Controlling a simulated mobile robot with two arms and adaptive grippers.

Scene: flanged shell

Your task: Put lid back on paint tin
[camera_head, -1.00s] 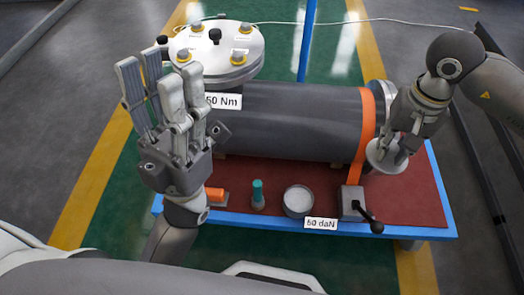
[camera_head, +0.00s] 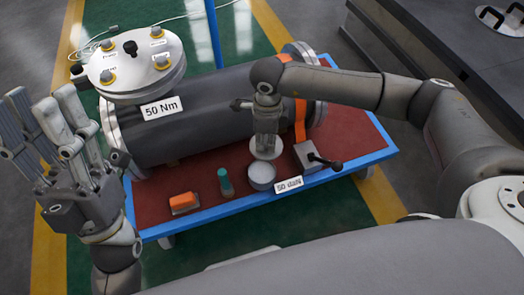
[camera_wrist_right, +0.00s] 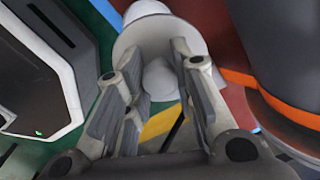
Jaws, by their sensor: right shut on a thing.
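The paint tin (camera_head: 262,179) is a small grey round tin with a pale top, standing on the red tabletop near its front edge. My right gripper (camera_head: 266,140) is shut on the lid (camera_head: 266,153), a pale round disc. The lid is held just behind the tin in the head view; whether they touch, I cannot tell. In the right wrist view, the fingers (camera_wrist_right: 158,95) are around a knob on the lid (camera_wrist_right: 192,45), and the lid partly hides a pale round thing, likely the tin (camera_wrist_right: 146,9). My left gripper (camera_head: 60,125) is open and empty at the left.
A large grey flanged cylinder (camera_head: 190,120) lies behind the tin. A teal-topped bottle (camera_head: 225,182) and an orange block (camera_head: 184,201) stand left of it. A clamp box with a black lever (camera_head: 308,157) is close on its right; a label (camera_head: 289,185) is at the front edge.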

